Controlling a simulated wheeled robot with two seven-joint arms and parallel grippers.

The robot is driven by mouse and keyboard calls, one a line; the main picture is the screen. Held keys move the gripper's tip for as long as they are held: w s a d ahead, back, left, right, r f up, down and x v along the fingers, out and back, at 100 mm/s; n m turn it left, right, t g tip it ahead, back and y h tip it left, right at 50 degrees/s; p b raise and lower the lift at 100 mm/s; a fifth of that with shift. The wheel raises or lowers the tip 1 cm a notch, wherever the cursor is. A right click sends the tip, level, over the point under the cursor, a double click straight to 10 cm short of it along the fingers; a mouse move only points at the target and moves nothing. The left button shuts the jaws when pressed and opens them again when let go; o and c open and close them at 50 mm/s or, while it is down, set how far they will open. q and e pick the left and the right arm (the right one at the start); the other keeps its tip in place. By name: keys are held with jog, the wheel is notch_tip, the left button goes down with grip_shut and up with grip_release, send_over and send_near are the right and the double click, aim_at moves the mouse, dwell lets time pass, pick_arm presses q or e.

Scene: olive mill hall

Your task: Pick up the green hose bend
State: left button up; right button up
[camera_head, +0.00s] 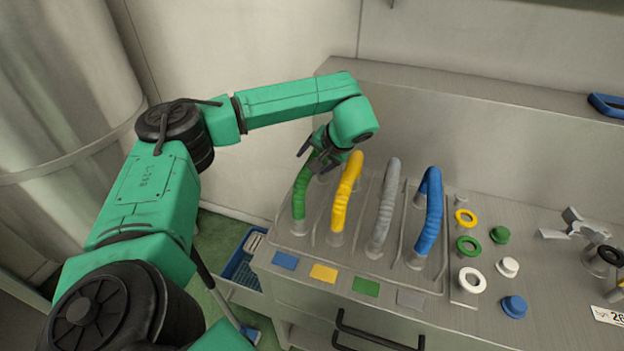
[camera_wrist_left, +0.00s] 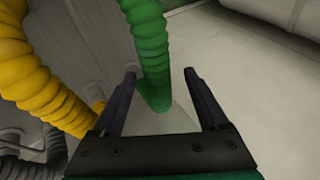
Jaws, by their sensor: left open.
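The green hose bend (camera_head: 300,194) stands at the left end of a row of hose bends on the steel bench. Its upper part is partly hidden by my left gripper (camera_head: 319,150), which is at its top end. In the left wrist view the ribbed green hose bend (camera_wrist_left: 150,50) runs down between the two open fingers of the left gripper (camera_wrist_left: 163,90). Gaps show on both sides of the hose, so the fingers do not appear to press on it. The right gripper is not in view.
A yellow hose bend (camera_head: 346,192) stands close to the right of the green one, then a grey one (camera_head: 385,207) and a blue one (camera_head: 428,218). Coloured rings and caps lie further right. A blue crate (camera_head: 241,262) sits below the bench's left end.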

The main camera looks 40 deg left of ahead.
pick_arm(q)
jog(key=p+x, duration=0.1)
jog(key=x, duration=0.3)
jog(key=shift+w+f+p, duration=0.1)
jog(key=shift+f+p, duration=0.2)
jog(key=shift+p, duration=0.1)
jog(key=shift+a+f, duration=0.35)
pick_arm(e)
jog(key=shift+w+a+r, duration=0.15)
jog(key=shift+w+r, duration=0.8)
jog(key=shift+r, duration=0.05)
pick_arm(q)
jog(key=shift+d, duration=0.1)
grip_shut()
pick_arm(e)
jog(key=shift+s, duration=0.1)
pick_arm(q)
jog(key=shift+w+r, duration=0.1)
